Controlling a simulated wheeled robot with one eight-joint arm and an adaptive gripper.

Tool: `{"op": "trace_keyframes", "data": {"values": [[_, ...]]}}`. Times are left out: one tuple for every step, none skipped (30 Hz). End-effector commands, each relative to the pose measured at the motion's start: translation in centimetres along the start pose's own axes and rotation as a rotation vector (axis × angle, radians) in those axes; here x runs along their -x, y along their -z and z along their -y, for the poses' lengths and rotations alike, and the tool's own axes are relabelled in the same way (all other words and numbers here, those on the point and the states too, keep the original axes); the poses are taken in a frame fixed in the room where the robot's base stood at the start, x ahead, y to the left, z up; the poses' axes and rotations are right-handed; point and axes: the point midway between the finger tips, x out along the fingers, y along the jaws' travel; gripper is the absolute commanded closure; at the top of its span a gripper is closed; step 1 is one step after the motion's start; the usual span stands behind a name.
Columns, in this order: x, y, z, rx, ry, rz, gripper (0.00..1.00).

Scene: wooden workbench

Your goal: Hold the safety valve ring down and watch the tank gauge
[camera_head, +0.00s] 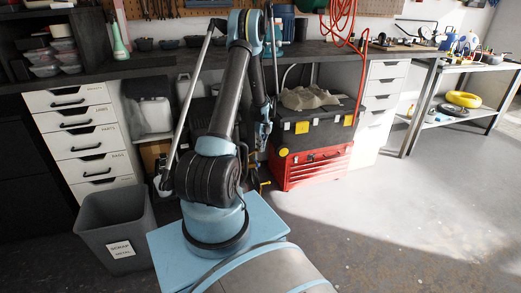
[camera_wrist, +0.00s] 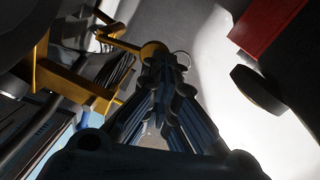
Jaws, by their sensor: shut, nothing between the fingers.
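My gripper (camera_wrist: 166,68) is shut with its fingertips together, pointing away from the wrist camera. A thin metal ring (camera_wrist: 188,56), which looks like the safety valve ring, shows just past the fingertips, partly hidden by them. A round brass part (camera_wrist: 153,49) sits beside the fingertips on the left. I cannot tell whether the fingers touch the ring. In the head view my gripper (camera_head: 264,133) hangs low in front of the workbench, small and dark. No tank gauge face can be made out in either view; my arm hides much of that area.
Yellow-brass pipes and fittings (camera_wrist: 75,82) crowd the left of the wrist view. A red toolbox (camera_head: 312,168) under a dark case (camera_head: 318,128) stands right of my gripper. A grey bin (camera_head: 116,225) stands at left. The floor (camera_head: 420,215) at right is clear.

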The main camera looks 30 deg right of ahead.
Motion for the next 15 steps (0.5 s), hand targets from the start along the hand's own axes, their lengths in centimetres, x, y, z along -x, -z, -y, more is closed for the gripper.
{"op": "trace_keyframes", "data": {"values": [[0.0,0.0,0.0,0.0,0.0,0.0,1.0],[0.0,0.0,0.0,0.0,0.0,0.0,1.0],[0.0,0.0,0.0,0.0,0.0,0.0,1.0],[0.0,0.0,0.0,0.0,0.0,0.0,1.0],[0.0,0.0,0.0,0.0,0.0,0.0,1.0],[0.0,0.0,0.0,0.0,0.0,0.0,1.0],[0.1,0.0,0.0,0.0,0.0,0.0,1.0],[0.1,0.0,0.0,0.0,0.0,0.0,1.0],[0.3,0.0,0.0,0.0,0.0,0.0,1.0],[0.5,0.0,-0.1,0.0,0.0,0.0,1.0],[0.7,0.0,-0.1,0.0,0.0,0.0,1.0],[1.1,0.0,-0.1,0.0,0.0,0.0,1.0],[1.4,0.0,-0.2,0.0,0.0,0.0,1.0],[1.8,0.0,-0.3,0.001,0.0,0.0,1.0],[2.4,0.0,-0.3,0.001,0.0,-0.001,1.0]]}}
